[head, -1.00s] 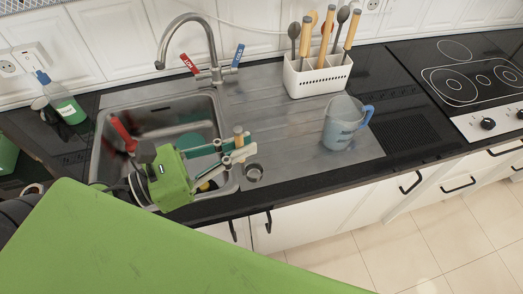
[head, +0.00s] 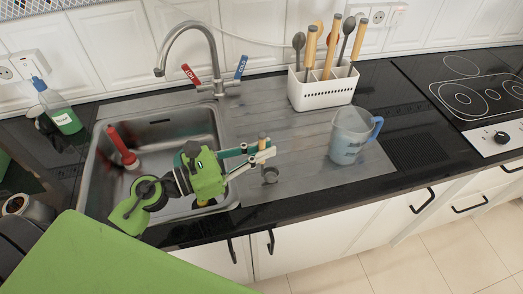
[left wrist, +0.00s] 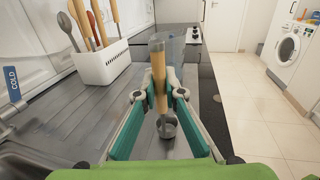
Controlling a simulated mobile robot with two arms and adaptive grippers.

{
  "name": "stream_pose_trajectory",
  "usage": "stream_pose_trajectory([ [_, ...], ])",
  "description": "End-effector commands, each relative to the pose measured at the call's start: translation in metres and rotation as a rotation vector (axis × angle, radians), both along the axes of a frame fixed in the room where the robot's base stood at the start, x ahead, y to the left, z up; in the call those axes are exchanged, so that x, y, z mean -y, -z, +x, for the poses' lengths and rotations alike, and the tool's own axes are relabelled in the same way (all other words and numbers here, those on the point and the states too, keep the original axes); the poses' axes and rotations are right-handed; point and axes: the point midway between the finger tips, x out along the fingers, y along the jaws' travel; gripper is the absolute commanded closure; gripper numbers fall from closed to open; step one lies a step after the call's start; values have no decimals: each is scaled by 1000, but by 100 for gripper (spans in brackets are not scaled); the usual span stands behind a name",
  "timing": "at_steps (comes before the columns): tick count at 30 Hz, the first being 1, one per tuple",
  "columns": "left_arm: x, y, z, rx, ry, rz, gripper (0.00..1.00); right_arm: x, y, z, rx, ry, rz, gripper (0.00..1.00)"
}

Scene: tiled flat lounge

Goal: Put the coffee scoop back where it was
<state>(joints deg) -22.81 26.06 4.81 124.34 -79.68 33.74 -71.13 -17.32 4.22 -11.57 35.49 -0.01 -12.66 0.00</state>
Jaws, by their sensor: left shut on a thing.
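The coffee scoop has a wooden handle (left wrist: 158,82) and a small grey metal cup (left wrist: 166,127). In the head view its cup (head: 270,175) shows over the right part of the steel sink top, beside the basin. My left gripper (head: 262,153) is shut on the handle, with the cup hanging below the fingers. The left wrist view shows both fingers (left wrist: 160,95) against the handle, which stands nearly upright. I cannot tell whether the cup touches the drainboard. My right gripper is not in view.
A white utensil holder (head: 325,93) with several utensils stands at the back of the drainboard (head: 300,150). A clear measuring jug (head: 348,140) with a blue handle stands to the right. The sink basin (head: 165,150) holds a red-handled item (head: 123,147). Bare drainboard lies between scoop and jug.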

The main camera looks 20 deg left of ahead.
Motion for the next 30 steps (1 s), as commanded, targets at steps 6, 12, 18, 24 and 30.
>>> stream_pose_trajectory([
  [6,0,5,0,2,0,1,100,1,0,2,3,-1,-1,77],
  [12,0,8,0,1,0,1,88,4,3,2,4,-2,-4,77],
  [18,0,7,0,1,0,1,74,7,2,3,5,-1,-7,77],
  [24,0,6,0,1,0,1,74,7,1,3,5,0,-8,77],
  [30,-11,9,-12,-3,-1,1,74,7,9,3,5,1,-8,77],
])
